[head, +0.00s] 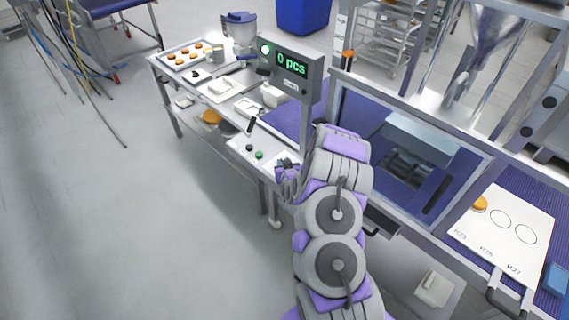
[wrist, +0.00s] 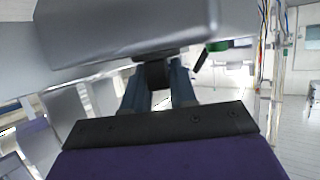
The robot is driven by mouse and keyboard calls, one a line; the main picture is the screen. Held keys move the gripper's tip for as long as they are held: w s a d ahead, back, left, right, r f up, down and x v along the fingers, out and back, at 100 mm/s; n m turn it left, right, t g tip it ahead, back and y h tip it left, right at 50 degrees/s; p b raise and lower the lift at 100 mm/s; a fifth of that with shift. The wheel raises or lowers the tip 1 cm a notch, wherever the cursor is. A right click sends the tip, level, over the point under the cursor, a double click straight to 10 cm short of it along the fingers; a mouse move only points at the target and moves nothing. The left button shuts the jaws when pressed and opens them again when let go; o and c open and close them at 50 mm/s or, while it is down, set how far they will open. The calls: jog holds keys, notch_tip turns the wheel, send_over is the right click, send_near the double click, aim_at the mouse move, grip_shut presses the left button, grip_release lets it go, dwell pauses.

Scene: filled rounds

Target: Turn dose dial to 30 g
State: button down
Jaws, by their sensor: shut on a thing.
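My gripper (head: 287,168) is at the right end of the grey control panel (head: 240,143), low beside the display post. In the wrist view my gripper (wrist: 160,88) is shut on a dark knob (wrist: 154,74), which I take to be the dose dial, under a grey housing (wrist: 125,30). In the head view the dial is hidden by my gripper and arm. Its scale and setting cannot be read in either view. The display (head: 291,65) shows "0 pcs" in green.
A green button (head: 258,155), a black button (head: 249,147) and a black lever (head: 251,125) are near the gripper. A white board (head: 510,255) carries one round and drawn circles. The floor at left is mostly clear.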

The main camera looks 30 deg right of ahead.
jog(key=m+h, duration=0.1)
jog(key=m+g+h+p, duration=0.1)
jog(key=shift+a+f+h, duration=0.1)
jog(key=shift+a+h, duration=0.2)
jog(key=shift+m+g+h, duration=0.6)
jog(key=shift+m+h, duration=0.5)
jog(key=shift+m, duration=0.2)
jog(key=shift+d+m+g+h, duration=0.1)
jog(key=shift+m+g+h, duration=0.2)
jog(key=c, duration=1)
grip_release()
jog(key=shift+p, duration=0.3)
jog(key=v, duration=1.7)
jog(key=shift+a+p, duration=0.3)
jog(key=shift+p, duration=0.15)
